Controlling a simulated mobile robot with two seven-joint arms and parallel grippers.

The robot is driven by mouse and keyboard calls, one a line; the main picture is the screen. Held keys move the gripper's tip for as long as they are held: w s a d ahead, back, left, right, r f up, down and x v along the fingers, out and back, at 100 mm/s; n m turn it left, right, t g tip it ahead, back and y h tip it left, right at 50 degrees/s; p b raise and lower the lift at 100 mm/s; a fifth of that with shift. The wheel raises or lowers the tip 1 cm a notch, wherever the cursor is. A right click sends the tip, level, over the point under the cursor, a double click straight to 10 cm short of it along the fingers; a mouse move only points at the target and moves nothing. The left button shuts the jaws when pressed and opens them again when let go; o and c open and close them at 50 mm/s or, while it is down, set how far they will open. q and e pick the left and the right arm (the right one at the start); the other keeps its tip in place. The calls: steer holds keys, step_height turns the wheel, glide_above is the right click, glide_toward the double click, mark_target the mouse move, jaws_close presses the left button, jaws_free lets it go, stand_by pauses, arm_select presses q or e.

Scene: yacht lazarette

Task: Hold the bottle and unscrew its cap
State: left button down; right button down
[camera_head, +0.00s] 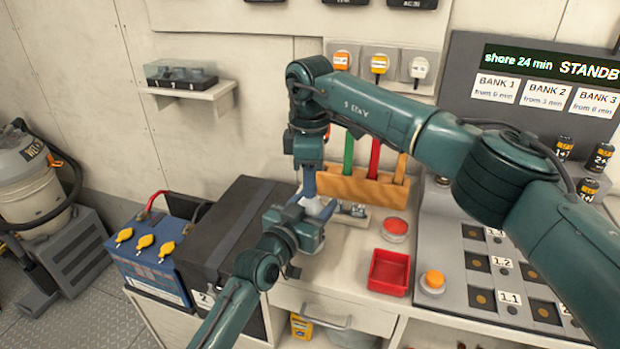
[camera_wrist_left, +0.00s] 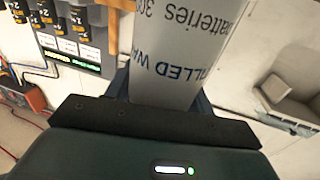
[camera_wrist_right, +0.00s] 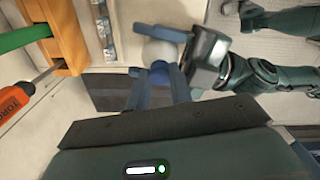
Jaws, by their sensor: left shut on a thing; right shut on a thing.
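The bottle (camera_wrist_left: 178,50) is a pale grey-white cylinder with dark printed lettering, upside down in the left wrist view. In the head view only a small white part of it (camera_head: 318,207) shows between my grippers. My left gripper (camera_head: 312,214) is shut around the bottle's body from the front. My right gripper (camera_head: 309,190) points down from above, shut on the cap. In the right wrist view the small dark blue cap (camera_wrist_right: 160,70) sits between the fingertips, at the bottle's white top (camera_wrist_right: 160,50). Whether the cap is loose on the neck cannot be told.
A wooden rack (camera_head: 360,187) of colour-handled tools stands close behind the grippers. A red tray (camera_head: 388,272) and a round red-topped tin (camera_head: 395,229) lie to the right. A dark battery box (camera_head: 230,230) and a blue battery (camera_head: 150,255) stand left.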

steer(key=n, duration=0.6)
steer(key=shift+n, duration=0.4)
steer(key=n, duration=1.4)
steer(key=shift+n, duration=0.4)
steer(key=n, duration=1)
steer(key=shift+n, duration=0.4)
steer(key=n, duration=0.6)
steer(key=shift+r, duration=0.1)
steer(key=n, duration=0.6)
steer(key=shift+n, duration=0.4)
steer(key=n, duration=0.6)
